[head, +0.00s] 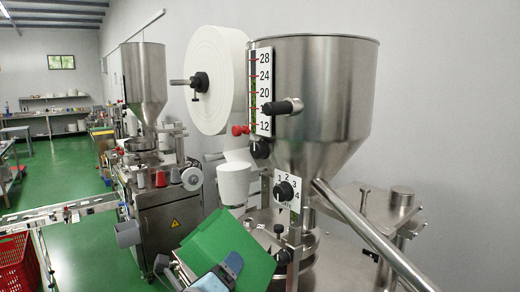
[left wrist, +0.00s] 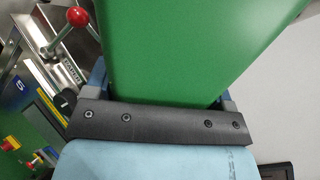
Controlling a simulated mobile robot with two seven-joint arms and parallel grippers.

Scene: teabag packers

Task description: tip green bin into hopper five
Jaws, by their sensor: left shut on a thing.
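The green bin (head: 228,242) is low in the middle of the head view, tilted, in front of the near machine and below its hopper's rim. My left gripper (head: 228,270) is shut on it. In the left wrist view the green bin (left wrist: 185,45) fills the top middle, between the fingers of my left gripper (left wrist: 165,98). The bin's contents are hidden. The near steel hopper (head: 325,90) stands right of centre with a level gauge (head: 261,92) on its side. A blue label with a 5 (left wrist: 20,84) shows in the left wrist view. My right gripper is not in view.
A white paper roll (head: 216,80) and a black-ended gauge fitting (head: 282,107) stick out beside the hopper. A slanted steel tube (head: 370,235) runs down to the right. A second machine with a hopper (head: 145,75) stands farther left. Green floor (head: 75,165) is open at left.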

